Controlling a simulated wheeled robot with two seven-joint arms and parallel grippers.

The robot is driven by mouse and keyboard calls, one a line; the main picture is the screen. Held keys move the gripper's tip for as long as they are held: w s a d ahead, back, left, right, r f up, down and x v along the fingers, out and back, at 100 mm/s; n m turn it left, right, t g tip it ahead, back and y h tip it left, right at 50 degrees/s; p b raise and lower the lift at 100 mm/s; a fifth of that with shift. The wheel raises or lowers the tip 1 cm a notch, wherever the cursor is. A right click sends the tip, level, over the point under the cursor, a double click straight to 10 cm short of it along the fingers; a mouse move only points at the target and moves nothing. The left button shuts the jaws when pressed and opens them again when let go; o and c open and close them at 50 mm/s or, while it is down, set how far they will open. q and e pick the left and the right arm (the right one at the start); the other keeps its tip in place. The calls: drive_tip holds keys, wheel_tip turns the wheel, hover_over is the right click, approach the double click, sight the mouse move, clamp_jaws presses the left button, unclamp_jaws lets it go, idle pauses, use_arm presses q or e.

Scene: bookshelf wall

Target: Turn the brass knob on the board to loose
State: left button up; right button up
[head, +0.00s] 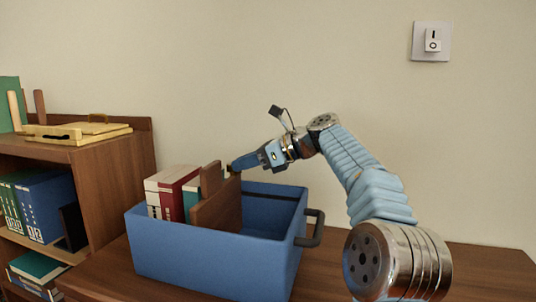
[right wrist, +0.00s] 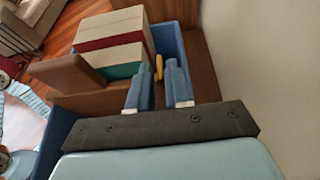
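A brown wooden board (head: 220,206) stands upright in a blue crate (head: 200,258), on the right side of a row of books. In the right wrist view, the brass knob (right wrist: 159,68) shows as a small yellow piece near the board (right wrist: 90,102), just beyond the gap between my fingertips. My right gripper (head: 236,165) is at the board's top right end; its two fingers (right wrist: 160,80) stand apart with a gap between them. I cannot tell whether they touch the knob. In the head view the fingers hide the knob.
Books (head: 170,188) fill the crate's left part; its right part looks empty. A dark handle (head: 314,228) sticks out at the crate's right. A wooden shelf (head: 110,175) with binders stands at the left. A switch (head: 432,41) is on the wall behind.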

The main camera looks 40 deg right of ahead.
drive_tip(key=v, duration=1.1)
drive_tip(key=shift+s+d, duration=0.2)
drive_tip(key=shift+s, duration=0.1)
